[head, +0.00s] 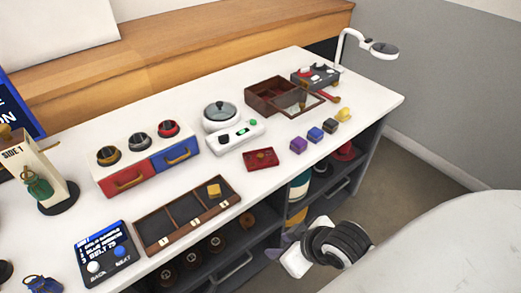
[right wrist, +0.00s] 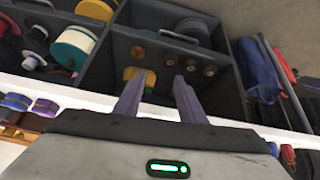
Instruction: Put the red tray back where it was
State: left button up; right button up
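The small red tray (head: 260,159) lies flat on the white tabletop, near its front edge and in front of the white scale-like device. Some small dark detail shows on it, too small to make out. My right gripper (head: 284,243) is in front of the table's open shelves, below and apart from the tray. In the right wrist view its two purple fingers (right wrist: 158,92) stand apart with nothing between them, facing the shelves. My left gripper is not in view.
A divided wooden box (head: 187,213) with a yellow block lies left of the tray. Purple, blue and dark blocks (head: 315,134) stand to its right. A red-and-blue drawer unit (head: 150,160) is behind left. Shelves below hold spools and rolls (right wrist: 75,48).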

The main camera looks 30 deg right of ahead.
jog(key=w+d+r+t, duration=0.1)
jog(key=w+d+t, duration=0.4)
jog(key=w, duration=0.4)
jog(key=m+t, duration=0.1)
jog(key=t, duration=0.1)
send_near(261, 155)
jog(key=shift+w+d+f+t+b, duration=0.15)
jog(key=shift+w+f, duration=0.05)
jog(key=shift+w, duration=0.35)
jog(key=shift+w+d+f+t+b, duration=0.15)
jog(key=shift+w+f, duration=0.05)
jog(key=shift+w, duration=0.4)
jog(key=shift+a+f+x, duration=0.15)
jog(key=shift+a+x, duration=0.05)
jog(key=shift+x, duration=1.25)
jog(key=shift+a+f+x, duration=0.1)
jog(key=shift+a+x, duration=0.1)
jog(key=shift+x, duration=1.25)
jog(key=shift+s, duration=0.1)
jog(key=shift+c, duration=0.4)
grip_shut()
